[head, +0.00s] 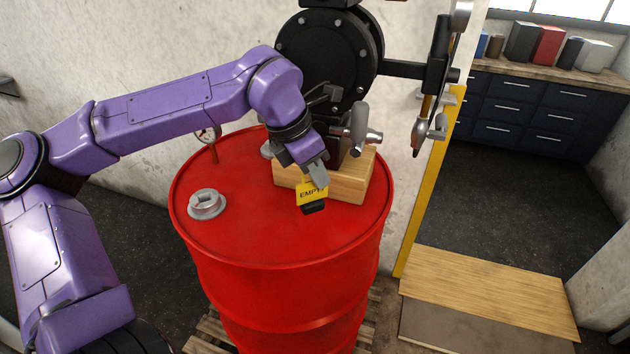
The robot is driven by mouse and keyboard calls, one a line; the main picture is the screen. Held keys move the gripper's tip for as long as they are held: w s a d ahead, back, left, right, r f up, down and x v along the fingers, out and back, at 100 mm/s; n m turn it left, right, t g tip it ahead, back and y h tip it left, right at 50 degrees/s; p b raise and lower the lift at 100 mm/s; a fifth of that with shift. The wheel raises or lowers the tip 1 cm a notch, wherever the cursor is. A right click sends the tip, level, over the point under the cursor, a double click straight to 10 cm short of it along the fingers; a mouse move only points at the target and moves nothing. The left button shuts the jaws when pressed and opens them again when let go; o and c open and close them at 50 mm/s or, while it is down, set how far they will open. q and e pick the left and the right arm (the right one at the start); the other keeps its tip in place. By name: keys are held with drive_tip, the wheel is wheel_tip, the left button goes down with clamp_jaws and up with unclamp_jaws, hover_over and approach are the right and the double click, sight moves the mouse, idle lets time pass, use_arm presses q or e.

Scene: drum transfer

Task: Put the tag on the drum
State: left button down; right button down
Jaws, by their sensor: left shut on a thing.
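The red drum (275,235) stands upright on a wooden pallet in the middle of the head view. My left gripper (319,180) comes in from the left over the drum's top and is shut on the yellow tag (308,193), which reads "EMPTY". A black piece (314,208) shows at the tag's lower edge. The tag is over the front right part of the drum top, in front of a wooden block; I cannot tell whether it touches the drum. My right gripper is not in view.
A grey bung (207,204) sits on the drum top at left, and a gauge (207,136) stands behind it. The wooden block (347,187) is beside my gripper. A black pump (330,50) rises behind. A yellow post (425,190) and wooden step (485,285) are right.

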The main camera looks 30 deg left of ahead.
use_arm(q)
drive_tip(key=f, duration=0.2)
drive_tip(key=w+a+f, duration=0.1)
drive_tip(key=f, duration=0.1)
drive_tip(key=w+a+f+p, duration=0.1)
drive_tip(key=f, duration=0.1)
drive_tip(key=shift+w+f, duration=0.1)
drive_tip(key=shift+f, duration=0.25)
drive_tip(key=shift+f, duration=0.2)
drive_tip(key=c, duration=1.2)
unclamp_jaws()
drive_tip(key=shift+c, duration=0.2)
drive_tip(key=shift+r, duration=0.35)
drive_tip(key=b+v, duration=0.1)
drive_tip(key=v, duration=1)
drive_tip(key=shift+r+b, duration=0.35)
drive_tip(key=shift+r, duration=0.05)
